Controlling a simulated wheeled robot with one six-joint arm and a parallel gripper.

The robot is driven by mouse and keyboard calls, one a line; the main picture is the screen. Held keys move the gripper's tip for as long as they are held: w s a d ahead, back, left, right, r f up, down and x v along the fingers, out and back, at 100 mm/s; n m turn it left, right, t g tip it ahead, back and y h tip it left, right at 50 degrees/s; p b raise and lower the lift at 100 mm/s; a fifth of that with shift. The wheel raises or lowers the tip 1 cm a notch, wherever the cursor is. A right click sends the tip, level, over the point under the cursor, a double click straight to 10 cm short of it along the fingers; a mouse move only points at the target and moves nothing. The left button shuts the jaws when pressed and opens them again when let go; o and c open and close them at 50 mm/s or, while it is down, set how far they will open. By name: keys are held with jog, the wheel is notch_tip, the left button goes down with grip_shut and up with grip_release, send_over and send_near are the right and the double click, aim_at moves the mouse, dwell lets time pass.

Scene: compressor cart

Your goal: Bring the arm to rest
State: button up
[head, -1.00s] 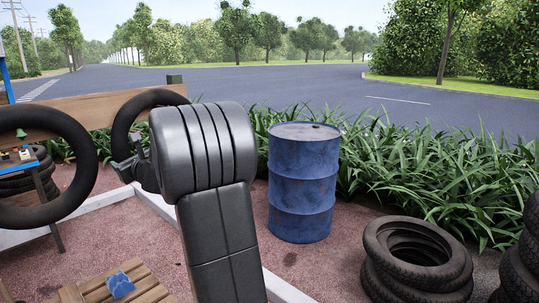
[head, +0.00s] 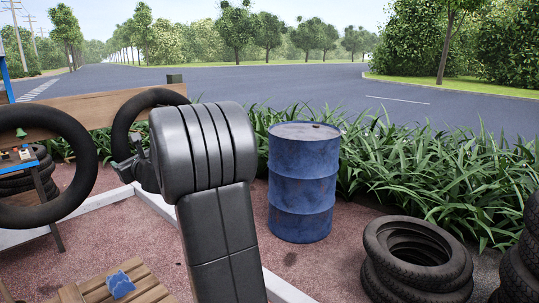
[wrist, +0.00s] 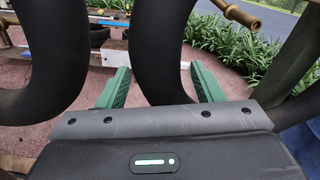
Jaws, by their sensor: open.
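A blue drum (head: 302,185) stands right of my arm. Stacked tyres (head: 417,255) lie at the lower right. Black inner tubes (head: 88,150) hang at the left by a wooden beam (head: 85,113). A wooden stool (head: 145,285) with a blue cloth (head: 120,285) is at the lower left.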

aim_at(125, 149)
jog(key=f+b+v, duration=0.1)
jog(key=v, duration=1.1)
jog(key=p+x, duration=0.1)
jog(key=x, duration=0.3)
jog(key=r+x, duration=0.1)
jog(key=x, duration=0.4)
jog(key=r+p+x, duration=0.1)
jog(key=x, duration=0.3)
jog(key=shift+w+a+r+p, duration=0.1)
jog(key=shift+w+a+p, duration=0.05)
jog(key=shift+a+p, duration=0.15)
jog(key=shift+r+p, duration=0.4)
jog(key=shift+p, duration=0.1)
jog(key=shift+d+r+p, duration=0.15)
jog(key=shift+r+p, duration=0.3)
jog(key=shift+r, duration=0.1)
jog(key=b+v, duration=0.3)
jog(key=v, duration=1.2)
jog(key=shift+f, duration=0.35)
jog(key=shift+d, duration=0.2)
